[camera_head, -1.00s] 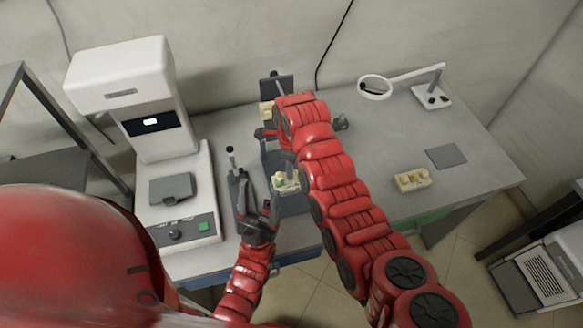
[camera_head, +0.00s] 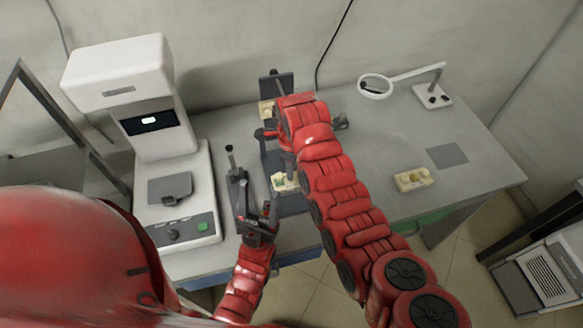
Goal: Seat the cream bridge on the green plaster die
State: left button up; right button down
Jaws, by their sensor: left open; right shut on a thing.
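A dark articulator stands mid-table with its upper frame (camera_head: 276,84) raised at the back and a cream block (camera_head: 266,109) on it. A cream cast with a small green die (camera_head: 281,182) sits at its front. I cannot clearly make out a bridge on the die. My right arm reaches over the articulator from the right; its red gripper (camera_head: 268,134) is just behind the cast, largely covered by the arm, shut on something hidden. My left gripper (camera_head: 255,208) is open and empty, left of and nearer than the cast.
A white machine (camera_head: 175,190) stands on the left. A slim dark stand (camera_head: 233,165) is close to my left gripper. A cream block with a yellowish middle (camera_head: 412,180), a grey mat (camera_head: 447,156) and a magnifier lamp (camera_head: 375,87) are at the right, with bare tabletop around them.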

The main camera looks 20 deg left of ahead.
jog(key=shift+f+b, duration=0.5)
jog(key=shift+f, duration=0.4)
jog(key=c, duration=0.6)
grip_release()
jog(key=shift+r, duration=0.5)
notch_tip(320, 180, up, 4)
jog(key=shift+w+f+b, duration=0.1)
jog(key=shift+b, duration=0.35)
notch_tip(320, 180, up, 13)
jog(key=p, duration=0.2)
jog(key=shift+f, duration=0.2)
